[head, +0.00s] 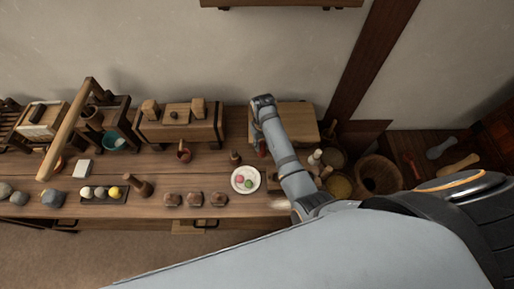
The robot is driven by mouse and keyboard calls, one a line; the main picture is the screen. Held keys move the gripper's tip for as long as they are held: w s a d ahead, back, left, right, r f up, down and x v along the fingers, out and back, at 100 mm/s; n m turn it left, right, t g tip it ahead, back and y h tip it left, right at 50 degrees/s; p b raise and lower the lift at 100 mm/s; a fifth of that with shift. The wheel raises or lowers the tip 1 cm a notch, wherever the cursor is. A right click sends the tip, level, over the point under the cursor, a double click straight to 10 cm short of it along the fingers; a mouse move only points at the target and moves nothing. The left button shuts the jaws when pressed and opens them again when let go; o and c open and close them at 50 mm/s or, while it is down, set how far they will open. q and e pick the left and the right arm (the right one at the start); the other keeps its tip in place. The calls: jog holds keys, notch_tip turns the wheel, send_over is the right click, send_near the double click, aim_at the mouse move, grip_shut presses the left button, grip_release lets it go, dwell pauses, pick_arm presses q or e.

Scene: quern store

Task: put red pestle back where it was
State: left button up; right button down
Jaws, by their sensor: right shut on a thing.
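A small dark red thing (262,149), which I take for the red pestle, shows at the left edge of my right forearm, above the workbench. Only a little of it is visible. My right arm reaches over the bench from the lower right, and its wrist is in front of a wooden board. My right gripper (259,139) is shut on the red pestle, but the arm hides most of its fingers. I cannot tell whether the pestle touches the bench. My left gripper is not in view.
On the bench (215,205), a white plate (238,187) with coloured balls and a small brown pestle (235,158) lie left of the arm. Wooden tubs (377,169) stand right.

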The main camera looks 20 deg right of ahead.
jog(key=shift+w+a+f, duration=0.3)
jog(key=shift+w+f, duration=0.15)
jog(key=shift+f, duration=0.2)
jog(key=shift+w+a+f, duration=0.15)
jog(key=shift+f, duration=0.15)
jog(key=shift+w+a+f, duration=0.15)
jog(key=shift+f, duration=0.05)
notch_tip(320, 180, down, 4)
jog(key=shift+w+r, duration=0.1)
jog(key=shift+r, duration=0.15)
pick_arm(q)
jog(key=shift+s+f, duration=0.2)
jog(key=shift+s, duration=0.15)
pick_arm(e)
jog(key=c, duration=1.1)
grip_release()
jog(key=shift+f, duration=0.1)
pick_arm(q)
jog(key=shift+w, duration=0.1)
